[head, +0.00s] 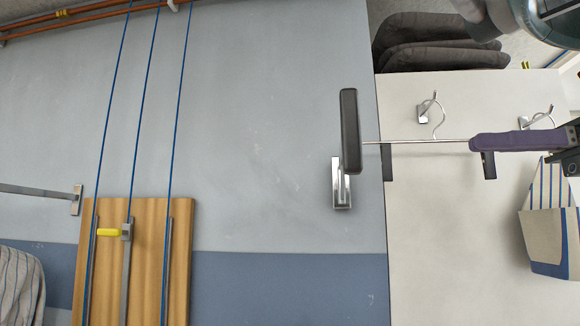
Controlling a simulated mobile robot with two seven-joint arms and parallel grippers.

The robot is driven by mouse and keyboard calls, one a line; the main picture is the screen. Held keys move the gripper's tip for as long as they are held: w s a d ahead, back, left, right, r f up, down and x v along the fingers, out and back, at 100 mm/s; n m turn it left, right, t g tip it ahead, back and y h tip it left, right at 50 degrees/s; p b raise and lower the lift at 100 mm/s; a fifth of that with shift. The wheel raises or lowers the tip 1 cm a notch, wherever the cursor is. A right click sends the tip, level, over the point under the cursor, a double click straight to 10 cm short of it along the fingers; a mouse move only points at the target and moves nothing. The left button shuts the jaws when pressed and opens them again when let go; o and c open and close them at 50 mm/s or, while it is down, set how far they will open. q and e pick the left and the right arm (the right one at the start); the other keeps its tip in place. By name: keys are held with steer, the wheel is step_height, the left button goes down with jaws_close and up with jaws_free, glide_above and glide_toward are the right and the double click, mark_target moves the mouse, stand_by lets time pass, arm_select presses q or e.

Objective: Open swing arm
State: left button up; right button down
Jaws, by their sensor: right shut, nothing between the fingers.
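A thin metal rod (415,142), which looks like the swing arm, runs level across the edge between the grey and white walls. At its left end is an upright black pad (350,130). A small black piece (489,168) shows below its right end. My right gripper (476,143) reaches in from the right with shut purple fingers. Their tips overlap the rod's right end; I cannot tell whether they touch. A chrome bracket (341,195) sits on the grey wall, partly behind the pad. My left gripper is out of view.
Chrome hooks (425,111) and a striped bag (552,245) hang on the white wall, close to my right gripper. Dark cushions (430,50) are above. A wooden board (147,265) with blue cords and a wall-mounted metal bar (40,190) are at left. The middle grey wall is bare.

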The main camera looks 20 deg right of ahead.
steer(key=p, duration=0.9)
glide_toward(361, 145)
steer(key=w+a, duration=0.2)
steer(key=w+a+r, duration=0.1)
steer(key=a, duration=0.1)
steer(key=shift+w, duration=0.4)
steer(key=shift+w+a+f+p, duration=0.3)
steer(key=shift+a+p, duration=0.1)
steer(key=shift+p, duration=0.15)
steer(key=shift+w+a+f, duration=0.1)
steer(key=b+x, duration=0.2)
steer(key=x, duration=0.3)
steer(key=shift+b, duration=0.4)
steer(key=shift+w+a, duration=0.1)
steer(key=shift+a, duration=0.3)
